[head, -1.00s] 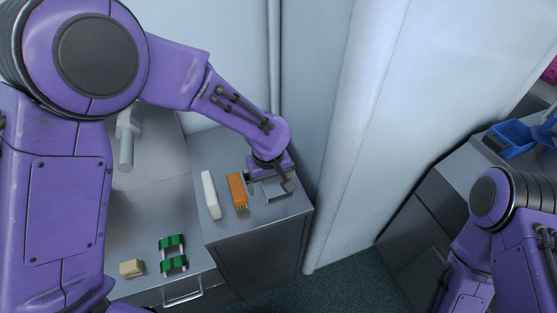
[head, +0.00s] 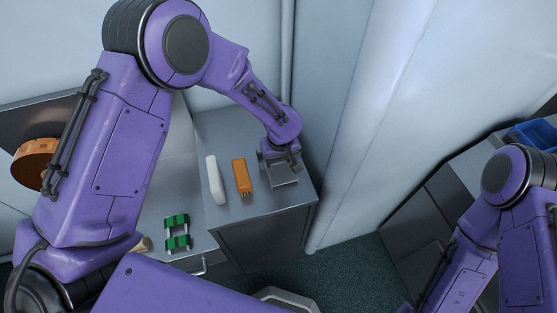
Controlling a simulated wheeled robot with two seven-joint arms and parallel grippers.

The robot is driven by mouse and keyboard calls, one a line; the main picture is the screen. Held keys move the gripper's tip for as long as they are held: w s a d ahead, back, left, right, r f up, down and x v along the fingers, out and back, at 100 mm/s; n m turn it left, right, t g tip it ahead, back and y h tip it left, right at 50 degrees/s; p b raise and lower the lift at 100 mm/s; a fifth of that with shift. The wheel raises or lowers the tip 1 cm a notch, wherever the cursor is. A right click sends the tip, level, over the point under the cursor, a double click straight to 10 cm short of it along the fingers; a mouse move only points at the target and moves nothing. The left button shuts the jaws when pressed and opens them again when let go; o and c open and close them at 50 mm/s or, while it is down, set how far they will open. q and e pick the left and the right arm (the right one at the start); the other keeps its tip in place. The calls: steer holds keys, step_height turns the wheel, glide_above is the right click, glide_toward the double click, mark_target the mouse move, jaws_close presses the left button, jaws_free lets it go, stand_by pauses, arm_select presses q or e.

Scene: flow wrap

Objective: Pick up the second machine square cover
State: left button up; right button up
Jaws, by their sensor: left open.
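My left gripper (head: 281,165) is open and points down over the right end of the metal counter. A grey, square metal piece (head: 285,177), which looks like the square cover, lies directly below it. The gripper partly hides this piece, and I cannot tell whether the fingers touch it. My right arm shows at the right edge, but its gripper is out of view.
An orange block with metal pins (head: 241,177) and a white rounded bar (head: 215,180) lie left of the gripper on the counter (head: 245,215). A wall stands close on the right.

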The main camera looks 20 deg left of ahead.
arm_select(q)
steer(key=shift+s, duration=0.1)
steer(key=shift+d, duration=0.1)
steer(key=c, duration=0.9)
steer(key=shift+r, duration=0.1)
steer(key=shift+r, duration=0.2)
steer(key=r, duration=0.2)
steer(key=shift+w+r, duration=0.2)
steer(key=shift+r, duration=0.1)
steer(key=s+d+r, duration=0.1)
steer(key=s+r, duration=0.2)
steer(key=s, duration=0.1)
steer(key=s+d+r+b, duration=0.1)
steer(key=s+d+r, duration=0.1)
steer(key=s, duration=0.3)
steer(key=s+d+r, duration=0.1)
steer(key=s+r, duration=0.3)
steer(key=r, duration=0.1)
steer(key=shift+s+d+b, duration=0.25)
steer(key=shift+d+b, duration=0.05)
steer(key=shift+b, duration=0.1)
